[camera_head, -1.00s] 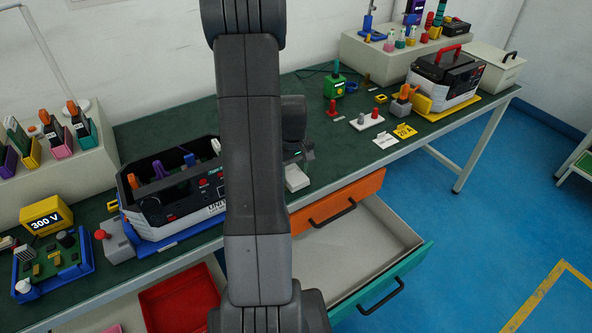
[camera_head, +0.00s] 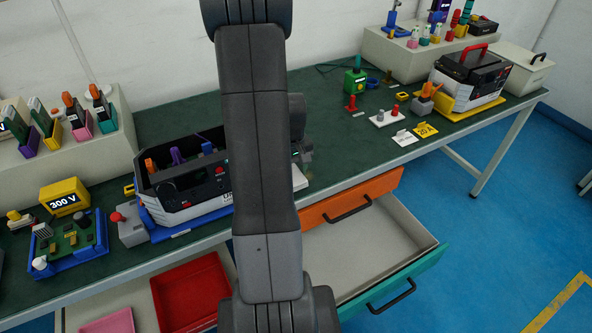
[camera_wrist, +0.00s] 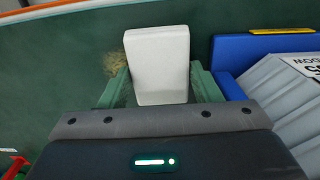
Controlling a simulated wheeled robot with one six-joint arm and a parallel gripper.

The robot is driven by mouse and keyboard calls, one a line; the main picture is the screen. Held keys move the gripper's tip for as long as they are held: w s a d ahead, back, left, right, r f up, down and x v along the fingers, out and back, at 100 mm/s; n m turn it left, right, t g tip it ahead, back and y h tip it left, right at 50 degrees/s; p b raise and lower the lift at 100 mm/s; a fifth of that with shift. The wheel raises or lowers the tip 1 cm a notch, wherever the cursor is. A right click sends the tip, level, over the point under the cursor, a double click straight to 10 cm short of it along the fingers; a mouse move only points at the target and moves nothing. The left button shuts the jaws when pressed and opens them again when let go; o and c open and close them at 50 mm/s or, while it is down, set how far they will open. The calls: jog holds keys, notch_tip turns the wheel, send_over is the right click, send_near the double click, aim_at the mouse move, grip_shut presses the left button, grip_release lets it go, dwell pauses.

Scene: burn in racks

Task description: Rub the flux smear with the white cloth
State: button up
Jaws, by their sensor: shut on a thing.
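The white cloth (camera_wrist: 158,62) is a pale folded block in the wrist view, held between the green fingers of my gripper (camera_wrist: 160,90). The flux smear (camera_wrist: 112,63) is a brownish-yellow patch on the green bench top, just left of the cloth. Part of it may be hidden under the cloth and the left finger. I cannot tell whether the cloth presses on the bench. In the head view my arm hides most of the gripper, and a bit of the white cloth (camera_head: 299,178) shows at the bench's front edge. The smear is hidden there.
A bench unit on a blue base (camera_wrist: 232,60) stands close on the right in the wrist view. Below the bench, an orange-front drawer (camera_head: 350,200) and a teal-front drawer (camera_head: 408,285) show, the teal one open. A white plate with pegs (camera_head: 388,117) stands farther right.

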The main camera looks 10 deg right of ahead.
aim_at(312, 173)
jog(key=shift+s+a+f, duration=0.1)
jog(key=shift+s+a, duration=0.3)
jog(key=shift+a, duration=0.45)
jog(key=shift+s+a+f+b, duration=0.1)
jog(key=shift+s+f+b, duration=0.1)
jog(key=shift+b, duration=0.1)
jog(key=shift+w+d+r, duration=0.15)
jog(key=shift+w+d, duration=0.1)
jog(key=shift+d, duration=0.2)
jog(key=shift+w+d+r, duration=0.1)
jog(key=shift+w+d, duration=0.1)
jog(key=shift+d, duration=0.2)
jog(key=shift+w+d+r+p, duration=0.1)
jog(key=shift+w+d, duration=0.15)
jog(key=shift+d, duration=0.35)
jog(key=shift+w+d+p, duration=0.1)
jog(key=shift+w+d, duration=0.15)
jog(key=shift+d, duration=0.4)
jog(key=shift+w+d+r+p, duration=0.1)
jog(key=shift+w+d, duration=0.15)
jog(key=shift+d, duration=0.35)
jog(key=shift+w+d+f, duration=0.1)
jog(key=shift+w+d, duration=0.2)
jog(key=shift+d, duration=0.45)
jog(key=shift+w+d+f, duration=0.1)
jog(key=shift+w+d, duration=0.15)
jog(key=shift+d, duration=0.5)
jog(key=shift+r+p, duration=2)
jog(key=shift+r, duration=1.05)
